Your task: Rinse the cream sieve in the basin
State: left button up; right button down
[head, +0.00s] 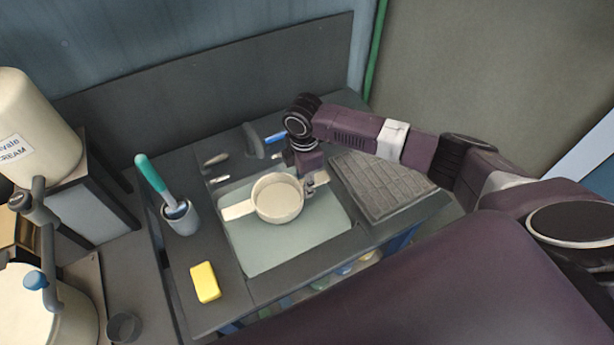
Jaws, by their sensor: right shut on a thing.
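The cream sieve (278,199) is a round, pale pan-like vessel with a flat tab on its left side. It is over the basin (290,250), a rectangular sink with a pale, smooth inside. My right gripper (311,185) is at the sieve's right rim and is shut on it. The gripper's fingers are small and partly hidden by my wrist. I cannot tell whether the sieve touches the basin's bottom or the water. My left gripper is not in view.
A yellow sponge (205,282) lies on the counter left of the basin. A grey cup (181,217) holds a teal-handled brush (153,178). A grey tap (254,141) is behind the basin. A ridged drainboard (382,188) is to the right. A cream container (34,128) stands far left.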

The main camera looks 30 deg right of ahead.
jog(key=shift+s+d+f, duration=0.1)
jog(key=shift+d, duration=0.2)
jog(key=shift+f+b, duration=0.45)
jog(key=shift+f, duration=0.1)
pick_arm(q)
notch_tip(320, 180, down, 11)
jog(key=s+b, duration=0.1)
jog(key=b, duration=0.9)
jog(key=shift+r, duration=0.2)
pick_arm(e)
jog(key=shift+f, duration=7)
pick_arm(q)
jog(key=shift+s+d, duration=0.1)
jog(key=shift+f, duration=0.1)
